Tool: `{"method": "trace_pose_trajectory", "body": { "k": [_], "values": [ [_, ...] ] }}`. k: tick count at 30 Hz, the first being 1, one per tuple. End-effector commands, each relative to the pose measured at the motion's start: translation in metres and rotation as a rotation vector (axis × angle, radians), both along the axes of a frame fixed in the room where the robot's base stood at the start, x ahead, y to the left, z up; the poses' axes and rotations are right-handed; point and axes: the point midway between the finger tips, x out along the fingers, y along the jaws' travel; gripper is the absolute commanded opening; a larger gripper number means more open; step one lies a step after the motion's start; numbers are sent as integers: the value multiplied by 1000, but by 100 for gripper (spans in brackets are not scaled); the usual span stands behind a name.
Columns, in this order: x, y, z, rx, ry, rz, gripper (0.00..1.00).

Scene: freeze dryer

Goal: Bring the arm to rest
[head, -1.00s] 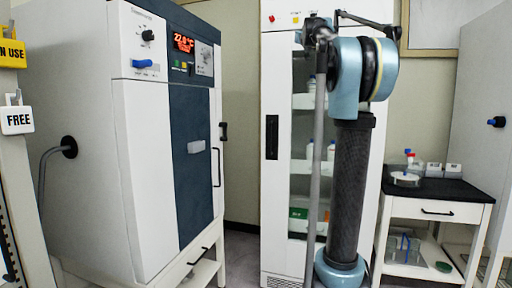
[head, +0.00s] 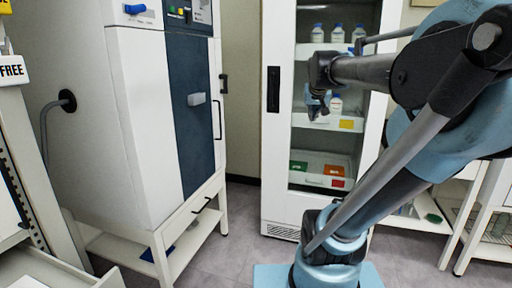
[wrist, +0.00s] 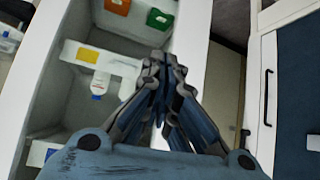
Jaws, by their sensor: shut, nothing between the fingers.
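My gripper (wrist: 160,75) is shut and empty in the wrist view, its fingertips together. In the head view my gripper (head: 318,106) hangs at the end of my arm, in front of the glass-fronted cabinet (head: 276,150). My arm reaches across the right side of the head view and hides part of the cabinet and the wall. I cannot tell how far my gripper is from the cabinet glass.
The freeze dryer (head: 140,130) stands at the left on a white stand (head: 185,238). An open drawer (head: 62,268) juts out at lower left. Bottles (head: 337,34) stand inside the cabinet. A white side table (head: 487,215) is at the right. Floor between dryer and cabinet is clear.

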Motion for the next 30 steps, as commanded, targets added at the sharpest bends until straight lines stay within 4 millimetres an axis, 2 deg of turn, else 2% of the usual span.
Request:
{"method": "trace_pose_trajectory", "body": {
  "k": [1, 9, 12, 15, 18, 21, 30],
  "values": [
    [-20, 2, -26, 2, 48, 6, 0],
    [-129, 14, -152, 19, 314, 48, 0],
    [-169, 19, -194, 28, 408, 68, 0],
    [-204, 23, -229, 35, 488, 88, 0],
    [-229, 27, -252, 42, 546, 103, 0],
    [-244, 28, -266, 45, 580, 114, 0],
    [-249, 29, -270, 46, 593, 117, 0]
  ]
}}
